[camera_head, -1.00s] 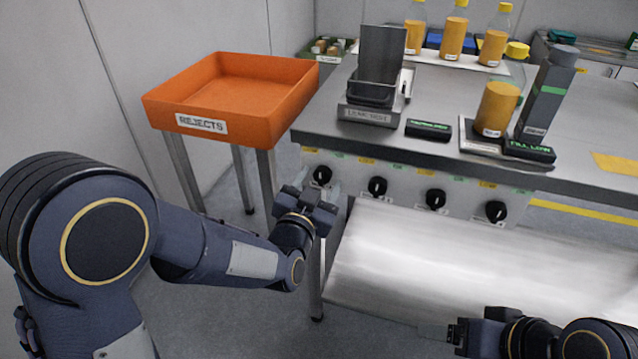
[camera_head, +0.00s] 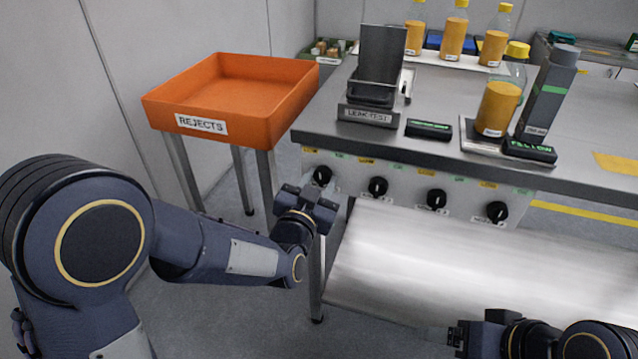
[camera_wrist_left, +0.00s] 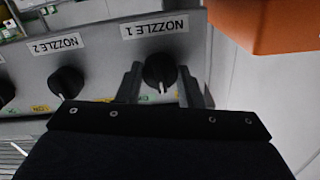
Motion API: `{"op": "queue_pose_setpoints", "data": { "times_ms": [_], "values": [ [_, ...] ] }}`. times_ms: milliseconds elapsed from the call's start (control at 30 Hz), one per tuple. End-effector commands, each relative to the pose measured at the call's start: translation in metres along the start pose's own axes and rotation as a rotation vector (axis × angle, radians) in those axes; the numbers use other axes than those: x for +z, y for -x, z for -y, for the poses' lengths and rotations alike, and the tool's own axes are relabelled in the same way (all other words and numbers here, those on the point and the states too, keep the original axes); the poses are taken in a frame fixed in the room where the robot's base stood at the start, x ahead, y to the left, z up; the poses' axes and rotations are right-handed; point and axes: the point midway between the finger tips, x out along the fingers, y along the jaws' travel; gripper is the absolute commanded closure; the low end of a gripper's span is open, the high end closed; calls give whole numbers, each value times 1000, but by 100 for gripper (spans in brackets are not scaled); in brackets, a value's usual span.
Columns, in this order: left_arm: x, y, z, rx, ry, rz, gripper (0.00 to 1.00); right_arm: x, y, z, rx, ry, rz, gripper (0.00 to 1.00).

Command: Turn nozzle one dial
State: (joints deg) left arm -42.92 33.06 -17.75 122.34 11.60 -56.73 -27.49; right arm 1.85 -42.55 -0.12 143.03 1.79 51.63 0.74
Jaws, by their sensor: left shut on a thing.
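The nozzle one dial (camera_head: 322,175) is a black round knob at the left end of the row on the table's front panel. In the left wrist view the dial (camera_wrist_left: 159,71) sits under the upside-down label "NOZZLE 1" (camera_wrist_left: 155,27), its white pointer mark toward the bottom of the picture. My left gripper (camera_head: 318,184) is at this dial, its fingers on either side of it, shut on it. My right gripper (camera_head: 450,336) is low at the right, away from the panel; its finger gap is unclear.
The nozzle two dial (camera_wrist_left: 66,82) is beside it, with more dials (camera_head: 437,199) along the panel. An orange rejects tray (camera_head: 205,124) stands left of the table. A pale sloping plate (camera_head: 430,262) lies below the panel. Bottles (camera_head: 453,38) stand on the tabletop.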

Motion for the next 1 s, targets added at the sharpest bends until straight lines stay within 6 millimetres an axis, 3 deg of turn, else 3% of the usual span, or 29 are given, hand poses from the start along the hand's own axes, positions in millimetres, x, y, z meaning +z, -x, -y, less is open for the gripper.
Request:
{"op": "queue_pose_setpoints", "data": {
  "times_ms": [600, 1000],
  "values": [
    [4, 0, 0, -1, 461, -3, 89, 24, -47, -22, 0, 0, 0, 21],
    [2, 0, 0, -1, 700, -1, 89, 33, -65, -30, 0, 0, 0, 21]
  ]
}}
